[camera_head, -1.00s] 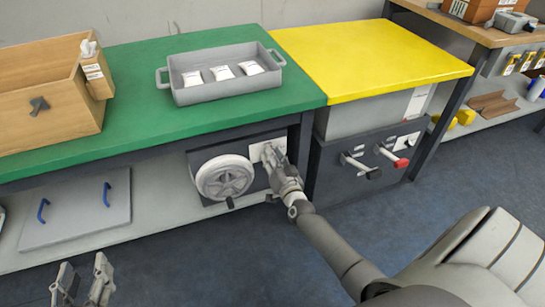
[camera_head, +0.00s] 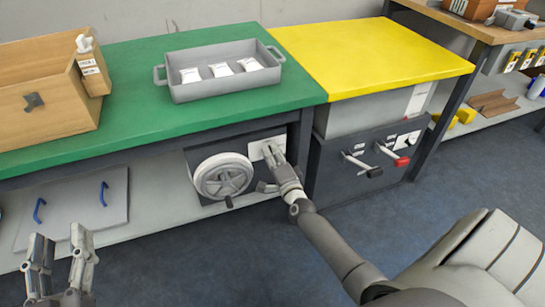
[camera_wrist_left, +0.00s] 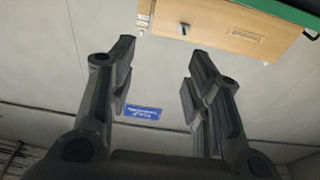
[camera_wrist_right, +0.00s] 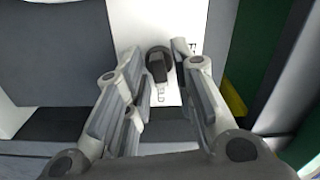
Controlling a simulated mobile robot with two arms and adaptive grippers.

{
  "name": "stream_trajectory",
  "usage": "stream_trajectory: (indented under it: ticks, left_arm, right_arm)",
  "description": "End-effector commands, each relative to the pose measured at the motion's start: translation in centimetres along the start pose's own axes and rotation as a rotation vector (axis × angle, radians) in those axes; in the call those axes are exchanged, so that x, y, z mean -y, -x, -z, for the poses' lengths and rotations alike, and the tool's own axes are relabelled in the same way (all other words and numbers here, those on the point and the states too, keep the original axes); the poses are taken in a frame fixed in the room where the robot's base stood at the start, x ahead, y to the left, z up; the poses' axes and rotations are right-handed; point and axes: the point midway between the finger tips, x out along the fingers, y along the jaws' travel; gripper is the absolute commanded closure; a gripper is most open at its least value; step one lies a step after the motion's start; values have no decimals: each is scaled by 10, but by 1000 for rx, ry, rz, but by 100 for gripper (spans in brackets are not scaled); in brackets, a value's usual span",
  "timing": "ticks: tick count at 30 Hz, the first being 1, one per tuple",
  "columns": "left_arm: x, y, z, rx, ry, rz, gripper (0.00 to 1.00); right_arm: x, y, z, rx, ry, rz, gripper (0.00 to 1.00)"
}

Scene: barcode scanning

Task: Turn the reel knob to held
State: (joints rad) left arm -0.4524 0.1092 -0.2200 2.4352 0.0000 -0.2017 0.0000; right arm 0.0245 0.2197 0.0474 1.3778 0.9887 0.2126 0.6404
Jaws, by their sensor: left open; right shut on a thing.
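The reel knob (camera_wrist_right: 157,66) is a small dark knob on a white plate (camera_wrist_right: 150,20) with partly readable print, one word looking like HELD. In the head view the plate (camera_head: 258,147) sits on the dark panel right of the grey reel wheel (camera_head: 223,178). My right gripper (camera_head: 271,156) is at that plate and hides the knob there. In the right wrist view its fingers (camera_wrist_right: 156,58) are on both sides of the knob, shut on it. The knob's exact pointing is hard to read. My left gripper (camera_head: 58,246) is open and empty at the lower left.
A grey tray (camera_head: 215,92) with white packets stands on the green bench top (camera_head: 130,128). A wooden box (camera_head: 45,115) is at its left. Right of my right arm, a dark panel has two levers (camera_head: 392,155) (camera_head: 362,166). The blue floor in front is clear.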

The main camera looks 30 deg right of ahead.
Motion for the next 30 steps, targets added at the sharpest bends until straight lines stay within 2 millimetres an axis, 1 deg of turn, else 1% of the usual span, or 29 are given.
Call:
stream_trajectory:
  ticks: [1, 6, 12, 28, 29, 30]
  left_arm:
    - [-1, 0, 3, -24, 1, -1, 55]
    - [-2, 0, 16, -91, 3, -5, 55]
    - [-3, 0, 24, -137, 4, -7, 55]
    - [-4, 0, 27, -151, 5, -8, 55]
    - [-4, 0, 27, -151, 5, -8, 55]
    - [-4, 0, 27, -151, 5, -8, 55]
  right_arm:
    - [-3, 1, 0, 0, -30, -3, 100]
    - [-3, 1, 0, -1, -115, -3, 100]
    - [-3, 1, 0, -1, -172, -3, 100]
    - [-3, 1, 0, -1, -190, -3, 100]
    - [-3, 1, 0, -1, -190, -3, 72]
    - [-3, 1, 0, -1, -190, -3, 68]
